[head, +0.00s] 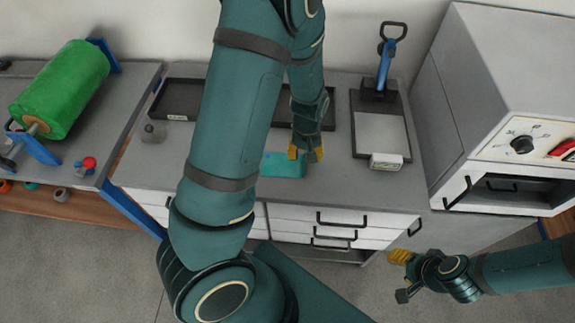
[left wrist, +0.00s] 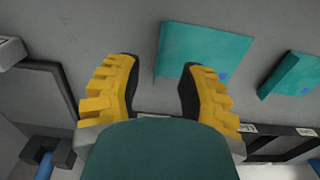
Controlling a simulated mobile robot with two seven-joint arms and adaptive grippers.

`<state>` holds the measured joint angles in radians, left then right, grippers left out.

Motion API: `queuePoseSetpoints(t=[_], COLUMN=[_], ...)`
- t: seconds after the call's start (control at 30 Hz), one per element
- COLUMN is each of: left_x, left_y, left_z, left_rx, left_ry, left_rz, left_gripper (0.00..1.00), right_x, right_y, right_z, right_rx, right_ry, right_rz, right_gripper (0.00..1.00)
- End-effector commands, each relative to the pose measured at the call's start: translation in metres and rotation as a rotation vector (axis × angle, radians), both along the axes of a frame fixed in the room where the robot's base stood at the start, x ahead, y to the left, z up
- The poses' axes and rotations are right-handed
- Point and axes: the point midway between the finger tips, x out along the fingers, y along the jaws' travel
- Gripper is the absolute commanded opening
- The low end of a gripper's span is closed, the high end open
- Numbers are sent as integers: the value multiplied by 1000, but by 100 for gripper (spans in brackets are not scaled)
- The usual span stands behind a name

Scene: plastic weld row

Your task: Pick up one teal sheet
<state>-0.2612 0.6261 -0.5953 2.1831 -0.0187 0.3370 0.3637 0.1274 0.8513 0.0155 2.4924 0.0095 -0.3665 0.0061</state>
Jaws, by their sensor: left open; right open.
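A flat teal sheet (head: 283,165) lies on the grey bench top near its front edge, partly hidden by my left arm. It also shows in the left wrist view (left wrist: 205,50), with a small blue mark at one corner. A second teal piece (left wrist: 290,75) lies to its right there; my arm seems to hide it in the head view. My left gripper (head: 306,154) is open and empty, pointing down beside the sheet's right end. In the left wrist view its right fingertip overlaps the sheet's lower edge; contact cannot be told. My right gripper (head: 399,275) is open and empty, in front of the bench.
A dark tray (head: 178,100) runs along the back behind my left arm. A blue-handled device (head: 382,130) with a grey plate stands right of my left gripper. A grey machine (head: 500,90) is at far right. A green roll (head: 62,90) is at left.

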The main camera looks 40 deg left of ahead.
Motion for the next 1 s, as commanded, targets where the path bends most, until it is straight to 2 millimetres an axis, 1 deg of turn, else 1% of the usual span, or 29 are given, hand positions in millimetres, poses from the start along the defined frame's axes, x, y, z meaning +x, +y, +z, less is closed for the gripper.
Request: queuePoseSetpoints(t=[0.03, 0.27, 0.37, 0.5, 0.6, 0.83, 0.87, 0.9, 0.97, 1.0], left_x=[0, 0, -1, -1, 0, 0, 0, 0, 0, 0], left_y=[0, 0, 1, 2, 2, 2, 2, 2, 2, 2], left_z=[-6, -16, -28, -50, -61, -62, -62, -62, -62, -62], left_rx=[0, 0, -1, 0, 1, 1, 1, 1, 1, 1], left_ry=[2, 0, 3, 4, 2, -1, -1, -1, -1, -1], left_rz=[1, 1, 1, 0, -1, 0, 0, 0, 0, 0], left_gripper=[39, 39, 39, 39, 39, 39, 42, 28, 7, 0], right_x=[-1, -2, -3, -4, -5, -6, -5, -5, -5, -5], right_y=[0, 0, 0, 1, 1, 1, 1, 1, 1, 1], right_z=[-2, -4, -8, -14, -16, -15, -15, -15, -15, -15], right_rx=[0, 0, 2, 2, 3, 3, 3, 3, 3, 3], right_ry=[2, 3, 6, 10, 11, 12, 12, 12, 12, 12], right_rz=[2, 2, 4, 8, 9, 10, 10, 10, 9, 9], right_gripper=[47, 47, 47, 47, 47, 47, 47, 47, 47, 47])
